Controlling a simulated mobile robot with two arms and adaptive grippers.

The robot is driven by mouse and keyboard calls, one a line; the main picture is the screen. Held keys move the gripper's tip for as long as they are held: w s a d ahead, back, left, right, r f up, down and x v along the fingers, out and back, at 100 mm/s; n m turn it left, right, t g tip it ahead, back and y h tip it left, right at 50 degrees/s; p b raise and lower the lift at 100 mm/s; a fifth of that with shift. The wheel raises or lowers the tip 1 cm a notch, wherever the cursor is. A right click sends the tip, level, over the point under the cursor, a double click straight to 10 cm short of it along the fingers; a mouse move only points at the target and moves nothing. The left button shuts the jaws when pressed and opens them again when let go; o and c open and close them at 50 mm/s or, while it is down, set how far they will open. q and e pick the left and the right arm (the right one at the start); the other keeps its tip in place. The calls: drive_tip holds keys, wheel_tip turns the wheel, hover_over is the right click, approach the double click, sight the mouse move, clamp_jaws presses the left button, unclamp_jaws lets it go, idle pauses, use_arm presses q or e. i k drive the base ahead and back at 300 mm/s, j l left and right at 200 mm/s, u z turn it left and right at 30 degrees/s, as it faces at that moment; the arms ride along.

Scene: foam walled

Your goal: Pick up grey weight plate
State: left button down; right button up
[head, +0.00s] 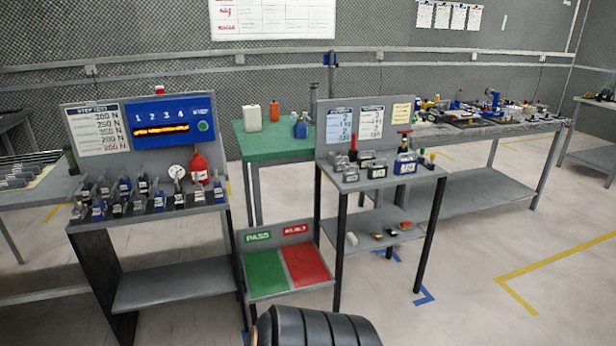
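I cannot make out a grey weight plate for certain; the small items are too small to tell apart. The left test stand (160,282) holds several small grey, black and blue pieces on its top, with a round white dial (178,172) and a red bottle-shaped item (199,166). The right stand (335,182) has several small dark and grey blocks (376,168) and a blue item (405,162) on top. Its lower shelf (365,222) holds a few small pieces, one of them reddish (406,226). Neither gripper is in view.
A low green and red tray marked PASS (265,273) stands between the stands. A green table (240,140) is behind. A long cluttered workbench (470,130) runs along the right. A black ribbed shape (315,328) fills the bottom centre. Floor at right is clear.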

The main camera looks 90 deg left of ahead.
sight(354, 176)
drive_tip(key=k+u, duration=0.1)
drive_tip(key=u, duration=2.35)
drive_tip(key=i+j, duration=0.1)
drive_tip(key=i, duration=0.3)
